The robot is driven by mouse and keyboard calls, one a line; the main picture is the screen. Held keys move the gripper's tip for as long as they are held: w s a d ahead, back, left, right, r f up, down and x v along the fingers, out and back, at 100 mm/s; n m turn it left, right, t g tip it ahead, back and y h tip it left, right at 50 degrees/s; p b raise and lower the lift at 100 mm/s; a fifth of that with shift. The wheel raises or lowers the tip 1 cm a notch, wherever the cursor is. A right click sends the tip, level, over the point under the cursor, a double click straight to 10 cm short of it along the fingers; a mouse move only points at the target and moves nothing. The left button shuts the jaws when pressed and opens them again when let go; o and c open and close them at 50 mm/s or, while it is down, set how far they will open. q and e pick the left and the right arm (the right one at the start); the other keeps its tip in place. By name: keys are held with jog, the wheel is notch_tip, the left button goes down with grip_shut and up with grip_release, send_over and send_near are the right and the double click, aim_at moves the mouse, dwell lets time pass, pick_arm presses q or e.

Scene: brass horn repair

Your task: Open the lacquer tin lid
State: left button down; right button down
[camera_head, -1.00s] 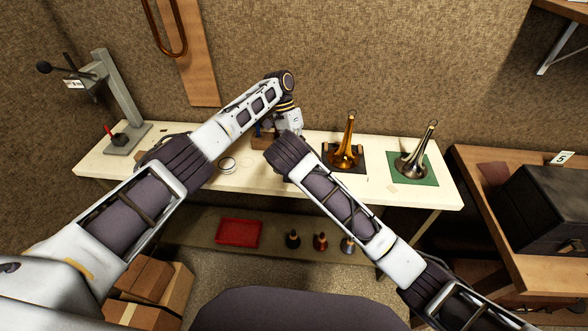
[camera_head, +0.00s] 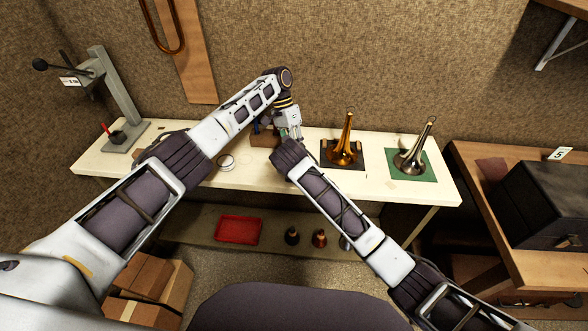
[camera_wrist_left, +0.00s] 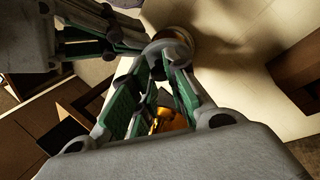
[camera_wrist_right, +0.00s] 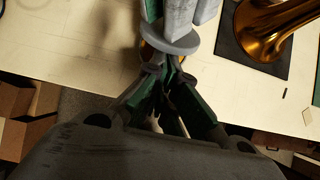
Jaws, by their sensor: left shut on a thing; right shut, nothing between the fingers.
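My left gripper (camera_wrist_left: 164,62) is shut on a flat grey disc (camera_wrist_right: 172,40), which looks like the tin lid. The disc also shows at the fingertips in the left wrist view (camera_wrist_left: 166,48). A round amber thing (camera_wrist_right: 149,52), which looks like the tin body, is partly hidden below the disc; I cannot tell whether they touch. It also shows in the left wrist view (camera_wrist_left: 181,33). My right gripper (camera_wrist_right: 168,72) is shut and empty, its tips close to the disc. In the head view my wrists hide the tin.
A brass horn bell (camera_head: 343,150) on a dark mat and a silvery one (camera_head: 414,158) on a green mat stand right on the bench (camera_head: 190,198). A small ring-like item (camera_head: 226,162) lies left. A press (camera_head: 118,100) stands at the far left. A wooden block (camera_head: 262,140) is behind my grippers.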

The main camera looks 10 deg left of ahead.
jog(key=shift+w+r, duration=0.1)
jog(key=shift+r, duration=0.05)
pick_arm(q)
jog(key=shift+f, duration=0.1)
pick_arm(e)
jog(key=shift+w+r, duration=0.4)
jog(key=shift+r, duration=0.25)
pick_arm(q)
jog(key=c, duration=1.3)
grip_release()
jog(key=shift+s+f, duration=0.1)
jog(key=shift+c, duration=0.2)
pick_arm(e)
jog(key=shift+w+d, duration=0.1)
pick_arm(q)
jog(key=shift+v, duration=0.8)
pick_arm(e)
jog(key=shift+f, duration=0.15)
jog(key=shift+s+f, duration=0.1)
jog(key=shift+s, duration=0.15)
pick_arm(q)
jog(key=v, duration=0.6)
jog(key=shift+r, duration=0.35)
